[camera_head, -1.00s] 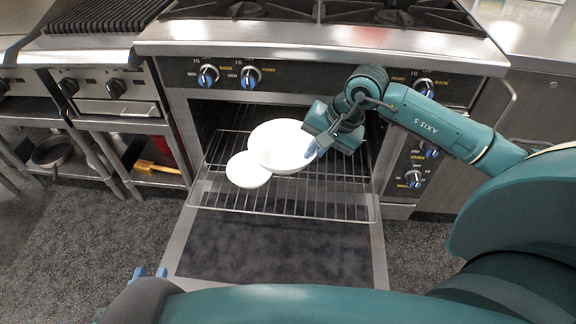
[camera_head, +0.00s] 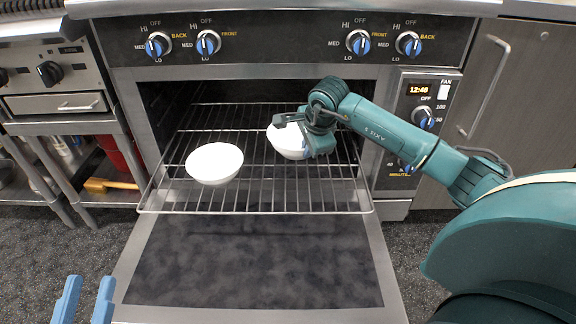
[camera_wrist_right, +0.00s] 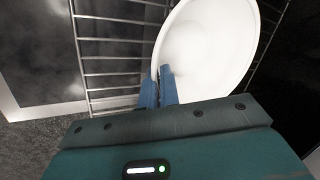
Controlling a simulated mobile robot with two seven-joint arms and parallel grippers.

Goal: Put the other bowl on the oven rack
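One white bowl (camera_head: 214,163) stands upright on the front left of the pulled-out oven rack (camera_head: 255,200). The other white bowl (camera_head: 287,142) is further back and to the right, at the rack; I cannot tell whether its base touches the wires. My right gripper (camera_head: 311,143) is at this bowl's right side and partly covers it. In the right wrist view, the blue fingers (camera_wrist_right: 159,76) are close together at the rim of the bowl (camera_wrist_right: 205,40), apparently pinching it. My left gripper (camera_head: 86,280) is open and empty at the lower left, away from the bowls.
The oven door (camera_head: 250,262) is folded down below the rack. Bare rack wires lie around the bowls. Control knobs line the front panel (camera_head: 275,40) above the opening. A side shelf with a yellow-handled item (camera_head: 108,185) is at the left.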

